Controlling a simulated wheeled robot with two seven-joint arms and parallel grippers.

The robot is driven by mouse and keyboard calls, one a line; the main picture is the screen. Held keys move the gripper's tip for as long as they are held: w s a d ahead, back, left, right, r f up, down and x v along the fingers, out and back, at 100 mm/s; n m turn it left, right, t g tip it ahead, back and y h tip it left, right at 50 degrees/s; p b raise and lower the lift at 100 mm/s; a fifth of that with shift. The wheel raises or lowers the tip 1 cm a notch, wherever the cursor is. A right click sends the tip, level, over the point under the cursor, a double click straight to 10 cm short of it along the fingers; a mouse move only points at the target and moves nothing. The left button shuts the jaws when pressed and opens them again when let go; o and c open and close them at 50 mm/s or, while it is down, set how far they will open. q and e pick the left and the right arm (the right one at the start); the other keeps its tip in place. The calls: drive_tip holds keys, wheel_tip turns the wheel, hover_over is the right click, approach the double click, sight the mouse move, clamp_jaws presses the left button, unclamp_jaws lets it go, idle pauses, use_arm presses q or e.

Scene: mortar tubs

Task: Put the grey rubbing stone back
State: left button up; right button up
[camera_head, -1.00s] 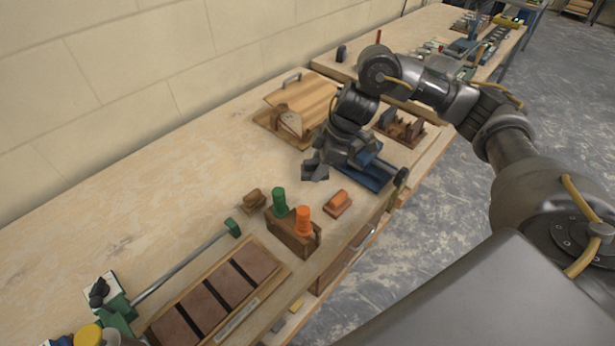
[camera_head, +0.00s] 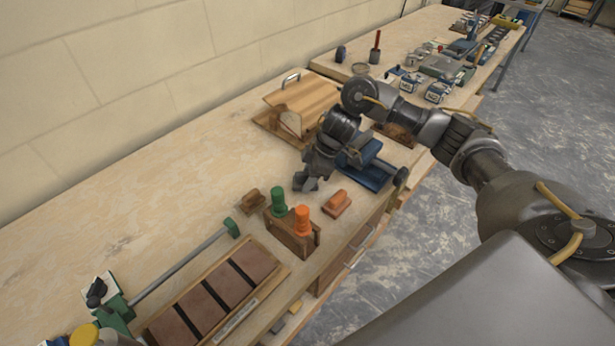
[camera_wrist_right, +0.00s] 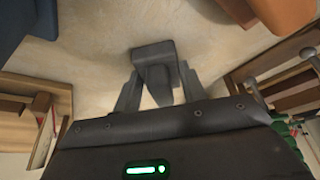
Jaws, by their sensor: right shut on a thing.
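My right gripper (camera_head: 309,184) is over the bench, just behind the wooden holder with the green and orange handles. In the right wrist view, my right gripper (camera_wrist_right: 160,92) is shut on a grey block, which looks like the grey rubbing stone (camera_wrist_right: 154,52). The stone sticks out past the fingertips, with pale bench top around it. In the head view the stone is hard to tell from the dark fingers. Whether it touches the bench is unclear. My left gripper is not in view.
Near the gripper are the wooden holder (camera_head: 288,238), an orange-brown block (camera_head: 337,203), a small brown block (camera_head: 253,200) and a blue tool (camera_head: 372,176). A tray of reddish tiles (camera_head: 262,247) lies nearer.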

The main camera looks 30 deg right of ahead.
drive_tip(key=shift+f, duration=0.15)
drive_tip(key=o, duration=0.9)
drive_tip(key=shift+o, duration=0.2)
drive_tip(key=p+v, duration=0.1)
drive_tip(key=v, duration=1.1)
drive_tip(key=shift+r, duration=0.25)
